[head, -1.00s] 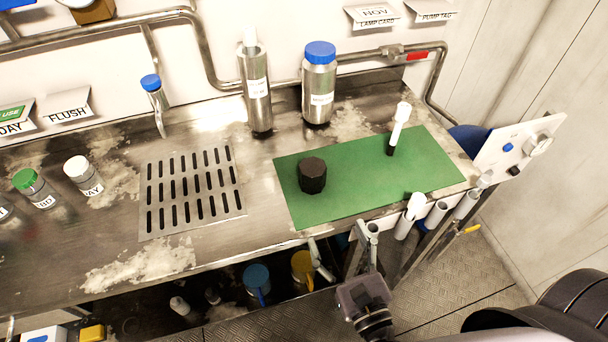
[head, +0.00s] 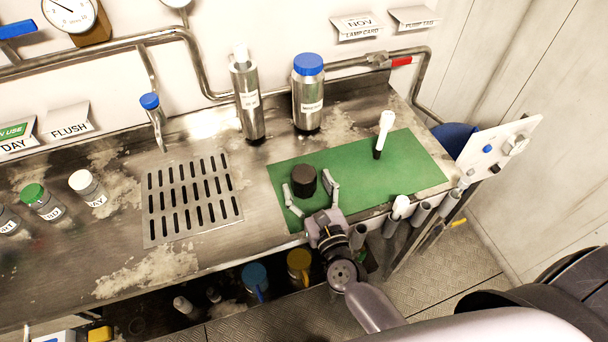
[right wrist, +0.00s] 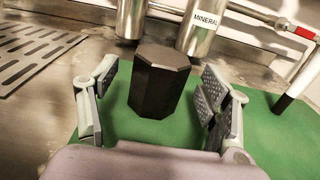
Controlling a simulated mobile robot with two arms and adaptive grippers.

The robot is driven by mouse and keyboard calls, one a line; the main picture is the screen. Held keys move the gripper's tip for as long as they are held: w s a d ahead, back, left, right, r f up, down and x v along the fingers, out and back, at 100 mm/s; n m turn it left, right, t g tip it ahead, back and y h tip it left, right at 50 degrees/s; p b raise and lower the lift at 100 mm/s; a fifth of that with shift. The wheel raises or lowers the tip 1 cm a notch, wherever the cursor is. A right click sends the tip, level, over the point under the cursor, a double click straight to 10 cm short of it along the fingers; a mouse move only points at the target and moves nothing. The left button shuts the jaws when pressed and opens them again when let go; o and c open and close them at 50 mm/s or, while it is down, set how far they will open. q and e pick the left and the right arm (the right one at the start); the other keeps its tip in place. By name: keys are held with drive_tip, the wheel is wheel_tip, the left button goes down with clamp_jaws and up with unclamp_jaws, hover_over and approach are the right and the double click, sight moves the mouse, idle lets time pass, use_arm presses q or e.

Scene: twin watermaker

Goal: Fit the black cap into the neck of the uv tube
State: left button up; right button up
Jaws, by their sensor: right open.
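The black cap (head: 303,181) stands upright on the green mat (head: 355,172). It is a dark faceted block, and it shows large in the right wrist view (right wrist: 159,82). My right gripper (head: 311,194) is open, with one finger on each side of the cap. In the right wrist view a gap shows between each finger and the cap. A tall steel cylinder with a white top (head: 247,100) stands behind the mat; I cannot read its label or tell whether it is the uv tube. My left gripper is out of view.
A blue-capped steel bottle (head: 307,95), labelled MINERAL in the wrist view, stands behind the mat. A white and black stick (head: 383,135) stands on the mat's right part. A slotted drain (head: 190,200) lies left. Grey tube holders (head: 421,212) line the front edge.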

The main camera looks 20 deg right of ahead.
sight(308, 187)
drive_tip(key=shift+w, duration=1.6)
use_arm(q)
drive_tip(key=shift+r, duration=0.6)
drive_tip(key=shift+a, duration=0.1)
use_arm(e)
drive_tip(key=shift+s, duration=0.1)
drive_tip(key=shift+c, duration=0.3)
drive_tip(key=shift+c, duration=0.6)
drive_tip(key=c, duration=1.1)
drive_tip(key=shift+o, duration=0.2)
use_arm(q)
drive_tip(key=shift+p, duration=0.3)
use_arm(e)
drive_tip(key=shift+r, duration=0.1)
wheel_tip(308, 187, up, 10)
drive_tip(key=p, duration=0.8)
drive_tip(key=shift+p, duration=0.4)
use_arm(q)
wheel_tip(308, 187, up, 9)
